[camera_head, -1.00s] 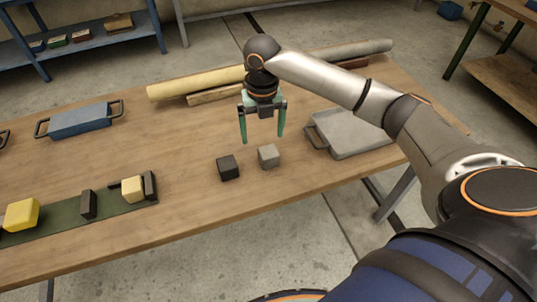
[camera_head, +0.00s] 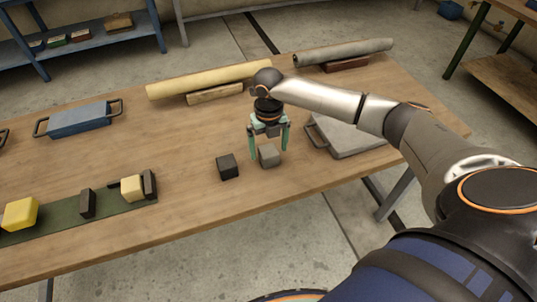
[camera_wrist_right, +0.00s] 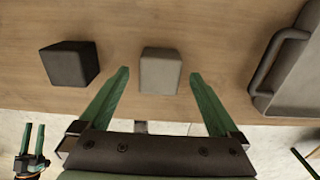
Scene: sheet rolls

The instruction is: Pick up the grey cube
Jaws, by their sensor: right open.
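The grey cube (camera_head: 269,158) sits on the wooden table, just right of a black cube (camera_head: 228,167). My right gripper (camera_head: 269,150) is open and points down over the grey cube, one green finger on each side in the picture. In the right wrist view the grey cube (camera_wrist_right: 160,76) lies between and a little beyond the open fingertips (camera_wrist_right: 160,72), with no contact visible. The black cube (camera_wrist_right: 69,64) is to the left there.
A grey tray with handles (camera_head: 345,138) lies right of the cube. A yellow roll (camera_head: 205,80) and a grey roll (camera_head: 343,52) lie at the back. A blue tray (camera_head: 80,120) and a green mat (camera_head: 60,222) with blocks are at the left. The table's front edge is near.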

